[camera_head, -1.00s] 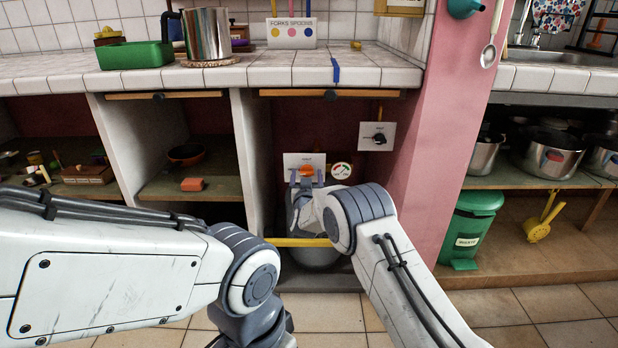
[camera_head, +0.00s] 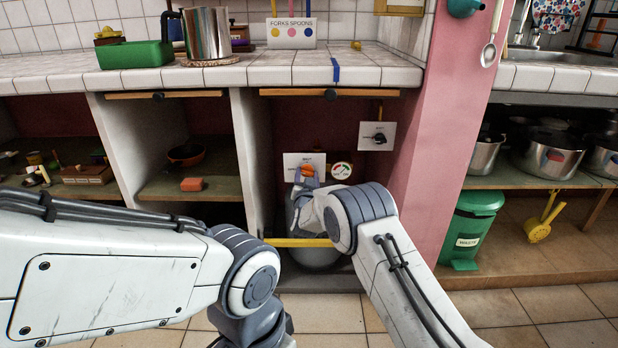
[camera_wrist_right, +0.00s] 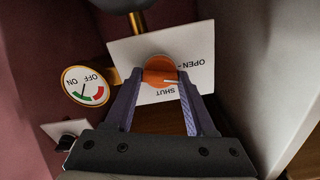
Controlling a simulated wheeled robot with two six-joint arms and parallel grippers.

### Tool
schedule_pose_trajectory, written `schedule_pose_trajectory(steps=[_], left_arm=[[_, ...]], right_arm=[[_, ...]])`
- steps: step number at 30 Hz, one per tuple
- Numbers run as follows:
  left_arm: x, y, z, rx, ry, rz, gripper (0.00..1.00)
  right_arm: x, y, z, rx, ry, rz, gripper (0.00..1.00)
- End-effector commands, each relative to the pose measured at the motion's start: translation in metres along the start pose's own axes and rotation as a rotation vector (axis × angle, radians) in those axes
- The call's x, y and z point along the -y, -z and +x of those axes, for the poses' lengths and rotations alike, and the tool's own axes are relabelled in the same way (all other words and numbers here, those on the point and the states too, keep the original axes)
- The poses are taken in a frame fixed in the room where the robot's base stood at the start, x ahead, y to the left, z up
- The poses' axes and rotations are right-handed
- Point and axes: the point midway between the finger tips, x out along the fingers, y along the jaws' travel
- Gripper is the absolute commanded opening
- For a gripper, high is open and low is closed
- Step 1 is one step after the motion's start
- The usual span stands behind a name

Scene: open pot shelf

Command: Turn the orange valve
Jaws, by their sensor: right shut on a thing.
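The orange valve (camera_wrist_right: 158,70) sits on a white plate (camera_wrist_right: 130,52) marked OPEN and SHUT, inside the bay under the counter. The valve also shows in the head view (camera_head: 307,170), partly behind my gripper. My right gripper (camera_wrist_right: 160,80) is shut on the valve, with one purple finger on each side of it. In the wrist view a pale line on the valve points right, between the two words. In the head view the right gripper (camera_head: 305,181) is tilted against the plate. My left arm comes in from the left; its gripper is not in view.
A round OFF/ON gauge (camera_head: 341,170) with red and green sectors is beside the valve plate. A second plate with a black knob (camera_head: 378,138) is up to the right. A white partition (camera_head: 256,150) and pink pillar (camera_head: 435,130) bound the bay; a yellow bar (camera_head: 295,242) crosses low.

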Motion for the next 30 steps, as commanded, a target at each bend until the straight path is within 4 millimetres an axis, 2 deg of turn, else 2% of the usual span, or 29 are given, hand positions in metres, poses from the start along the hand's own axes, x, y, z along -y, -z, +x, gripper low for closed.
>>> schedule_pose_trajectory(steps=[30], left_arm=[[0.003, -0.002, 0.041, 0.0, 0.0, 0.0, 1.0]], right_arm=[[-0.003, -0.001, 0.001, -0.004, 0.001, 0.958, 0.0]])
